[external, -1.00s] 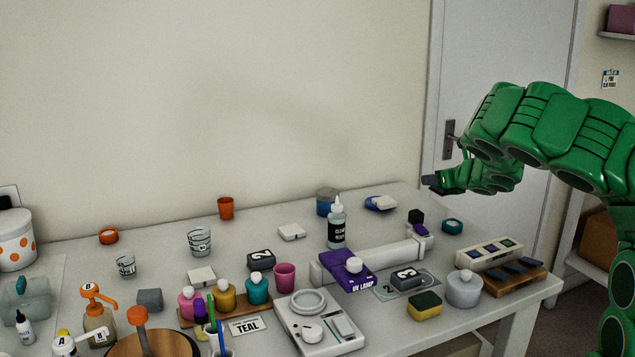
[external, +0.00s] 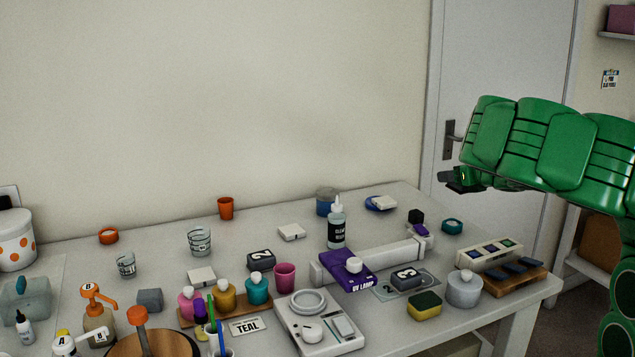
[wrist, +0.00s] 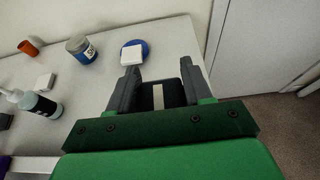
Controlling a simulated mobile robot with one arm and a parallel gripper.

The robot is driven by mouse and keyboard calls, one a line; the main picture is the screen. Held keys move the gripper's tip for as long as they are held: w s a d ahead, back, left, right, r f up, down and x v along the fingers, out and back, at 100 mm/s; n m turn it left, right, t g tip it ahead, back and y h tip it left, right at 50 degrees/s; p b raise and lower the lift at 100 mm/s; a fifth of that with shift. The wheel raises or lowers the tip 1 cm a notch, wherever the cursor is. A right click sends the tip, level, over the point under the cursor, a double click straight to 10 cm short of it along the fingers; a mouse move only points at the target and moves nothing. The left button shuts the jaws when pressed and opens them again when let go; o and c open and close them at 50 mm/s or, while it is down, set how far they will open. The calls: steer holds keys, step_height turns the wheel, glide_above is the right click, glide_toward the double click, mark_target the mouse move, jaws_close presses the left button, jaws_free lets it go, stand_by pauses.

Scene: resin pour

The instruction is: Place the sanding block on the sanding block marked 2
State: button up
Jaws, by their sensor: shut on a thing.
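My gripper (external: 450,177) is in the air beyond the right end of the table. In the wrist view my gripper (wrist: 158,85) is shut on a dark block (wrist: 172,92) with a pale band, which seems to be a sanding block; no number on it is readable. A dark grey sanding block marked 2 (external: 261,261) lies on the table left of the pink cup, with nothing on top. A sanding block marked 3 (external: 406,278) lies on a grey card (external: 386,290) that also shows a 2. A plain grey block (external: 149,299) lies farther left.
Around block 2 are the pink cup (external: 284,277), the teal bottle (external: 257,291) and a white pad (external: 202,276). The clear resin bottle (external: 337,230) stands tall behind the purple UV lamp box (external: 346,268). The table's back middle is fairly clear.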

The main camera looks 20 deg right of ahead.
steer(key=w+a+r+n+y, duration=0.15)
steer(key=a+n+y, duration=0.25)
steer(key=a, duration=1)
steer(key=s+a+r+n+g+y, duration=0.1)
steer(key=s+a+n+g+y, duration=0.2)
steer(key=a, duration=0.8)
steer(key=s+a+n+g+y, duration=0.2)
steer(key=s+a+n+y, duration=0.1)
steer(key=a, duration=0.8)
steer(key=s+a+r+n+g+y, duration=0.1)
steer(key=s+a+n+g+y, duration=0.15)
steer(key=a, duration=0.75)
steer(key=g, duration=0.1)
glide_above(251, 255)
steer(key=s, duration=0.2)
steer(key=shift+n, duration=0.35)
steer(key=f, duration=0.5)
steer(key=d+f, duration=0.1)
steer(key=f, duration=0.1)
steer(key=shift+f, duration=0.15)
steer(key=shift+w+a+f, duration=0.3)
steer(key=shift+w+f, duration=0.2)
steer(key=shift+f, duration=0.15)
steer(key=shift+w+a+f, duration=0.3)
steer(key=shift+w+f, duration=0.2)
steer(key=shift+f, duration=1.6)
steer(key=shift+f, duration=0.15)
